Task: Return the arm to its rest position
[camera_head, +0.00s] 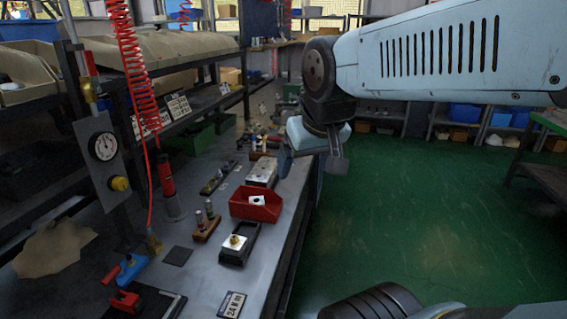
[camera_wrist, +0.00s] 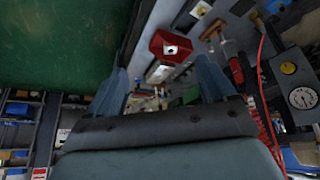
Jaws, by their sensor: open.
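My light blue arm (camera_head: 430,55) reaches in from the right in the head view, raised above the green floor at the bench's right edge. My gripper (camera_head: 308,165) hangs at its end, near the edge of the bench, partly hidden by the wrist. In the wrist view my gripper (camera_wrist: 165,85) shows two blue fingers spread apart with nothing between them. A red bin (camera_head: 256,206) with a white block (camera_head: 257,201) in it stands on the bench. The bin also shows beyond the fingers in the wrist view (camera_wrist: 160,42). The gripper is apart from it.
The grey workbench (camera_head: 195,280) holds a black fixture with a block (camera_head: 237,245), a wooden holder (camera_head: 206,226) and blue and red clamps (camera_head: 130,268). A gauge panel (camera_head: 104,150) and red coiled hose (camera_head: 128,55) stand left. The green floor (camera_head: 420,210) is open at right.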

